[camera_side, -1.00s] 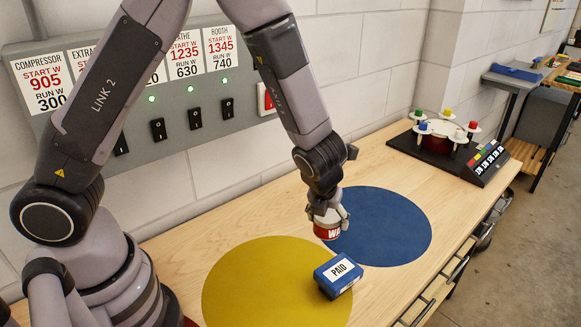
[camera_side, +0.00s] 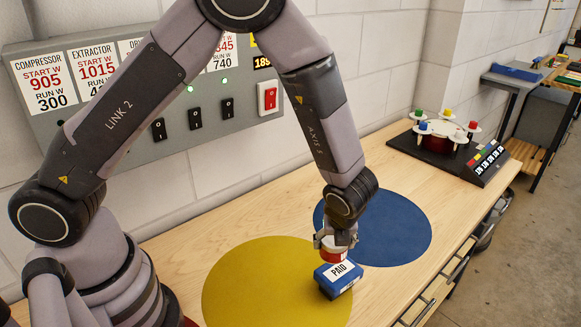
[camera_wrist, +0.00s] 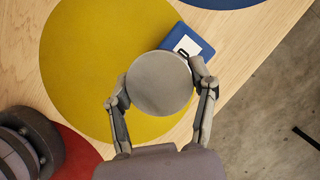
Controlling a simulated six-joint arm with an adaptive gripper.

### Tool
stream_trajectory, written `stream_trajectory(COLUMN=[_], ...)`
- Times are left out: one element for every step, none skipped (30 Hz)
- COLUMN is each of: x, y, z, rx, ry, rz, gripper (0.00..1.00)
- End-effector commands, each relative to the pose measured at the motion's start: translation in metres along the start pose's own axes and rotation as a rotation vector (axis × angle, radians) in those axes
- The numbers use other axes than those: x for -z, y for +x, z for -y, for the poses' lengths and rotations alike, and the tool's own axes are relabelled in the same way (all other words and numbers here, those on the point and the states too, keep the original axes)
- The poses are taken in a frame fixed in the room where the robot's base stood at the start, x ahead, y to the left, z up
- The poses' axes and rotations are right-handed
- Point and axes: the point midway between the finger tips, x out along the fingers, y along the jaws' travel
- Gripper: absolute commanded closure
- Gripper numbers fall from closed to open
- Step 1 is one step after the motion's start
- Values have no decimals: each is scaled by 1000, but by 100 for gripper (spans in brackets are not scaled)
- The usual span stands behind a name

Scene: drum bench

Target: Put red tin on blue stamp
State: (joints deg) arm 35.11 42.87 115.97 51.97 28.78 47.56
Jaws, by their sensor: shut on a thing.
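The red tin (camera_side: 333,256), with a pale lid, is held upright in my gripper (camera_side: 335,241). In the wrist view my gripper (camera_wrist: 160,87) has its two fingers on either side of the tin's round grey top (camera_wrist: 158,80). The blue stamp (camera_side: 344,284) has a white PAID label and lies at the right edge of the yellow disc. In the side view the tin is just above and behind the stamp and overlaps its back edge. In the wrist view the tin hides the stamp's near-left part, and its far corner (camera_wrist: 178,33) shows. I cannot tell whether they touch.
The yellow disc (camera_side: 250,285) and blue disc (camera_side: 395,228) lie flat on the wooden bench (camera_side: 200,222). A black stand with coloured knobs (camera_side: 430,143) is at the far right. A switch panel (camera_side: 120,128) hangs on the wall behind.

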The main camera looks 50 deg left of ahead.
Motion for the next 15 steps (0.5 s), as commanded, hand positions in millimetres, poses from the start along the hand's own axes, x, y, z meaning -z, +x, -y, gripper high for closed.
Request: stream_trajectory(x=[1, 2, 2, 2, 3, 3, 4, 4, 7, 9, 11, 13, 14, 15, 15], y=[7, 10, 13, 14, 16, 18, 21, 25, 31, 35, 39, 44, 47, 49, 51], z=[5, 7, 10, 12, 13, 14, 16, 19, 18, 18, 17, 17, 18, 18, 18], rx=[-1, -1, 0, 0, 1, 0, 0, 0, -2, -4, -3, -3, -1, 0, 0], ry=[0, 0, 0, 0, 0, 0, 0, 0, 4, 3, 4, 3, 3, 2, 2], rz=[0, 0, 0, 0, 0, 0, 0, 0, 0, 0, 1, 0, 0, 0, 0], gripper=[81, 81, 81, 81, 81, 81, 81, 81, 81, 81, 81, 81, 81, 81, 81])
